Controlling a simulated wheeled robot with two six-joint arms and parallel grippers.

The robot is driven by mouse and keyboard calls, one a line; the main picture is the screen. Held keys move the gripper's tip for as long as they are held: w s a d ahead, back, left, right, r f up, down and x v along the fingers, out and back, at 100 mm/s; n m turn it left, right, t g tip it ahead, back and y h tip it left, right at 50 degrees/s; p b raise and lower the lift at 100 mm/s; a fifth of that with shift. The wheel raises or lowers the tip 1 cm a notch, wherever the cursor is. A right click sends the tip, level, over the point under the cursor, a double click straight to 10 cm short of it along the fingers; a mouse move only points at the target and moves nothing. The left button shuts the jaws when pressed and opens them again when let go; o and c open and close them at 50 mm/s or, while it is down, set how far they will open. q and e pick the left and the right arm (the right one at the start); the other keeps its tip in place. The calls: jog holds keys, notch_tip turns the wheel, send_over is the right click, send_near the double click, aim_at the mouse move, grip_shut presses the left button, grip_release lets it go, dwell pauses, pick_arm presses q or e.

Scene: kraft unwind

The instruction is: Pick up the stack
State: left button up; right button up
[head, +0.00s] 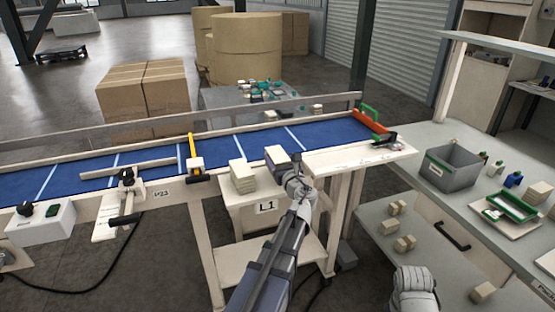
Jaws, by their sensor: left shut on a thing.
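My left gripper (283,168) reaches up from the bottom centre to the near edge of the blue conveyor. It is shut on a small stack of cream blocks (275,153), partly hidden by the gripper. Whether the stack is clear of the surface below, I cannot tell. Another cream stack (241,174) stands just left of it, apart from the gripper, at the conveyor's near edge above the L1 label. Of my right arm only a pale rounded part shows at the bottom right; its fingers are not visible.
The blue conveyor (75,178) runs across the left and middle, with a yellow-handled device (194,160) left of the stacks. On the right, a bench holds a grey bin (450,168) and a green-framed tray (511,207). Small cream blocks (405,243) lie on a lower shelf.

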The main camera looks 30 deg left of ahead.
aim_at(274, 154)
pick_arm(q)
notch_tip(274, 154, up, 7)
jog(key=p, duration=0.6)
jog(key=shift+r, duration=0.1)
jog(key=shift+s+a, duration=0.4)
jog(key=f+b, duration=0.3)
jog(key=s+a+f+b, duration=0.1)
jog(key=f+b, duration=0.6)
jog(key=shift+s+a, duration=0.15)
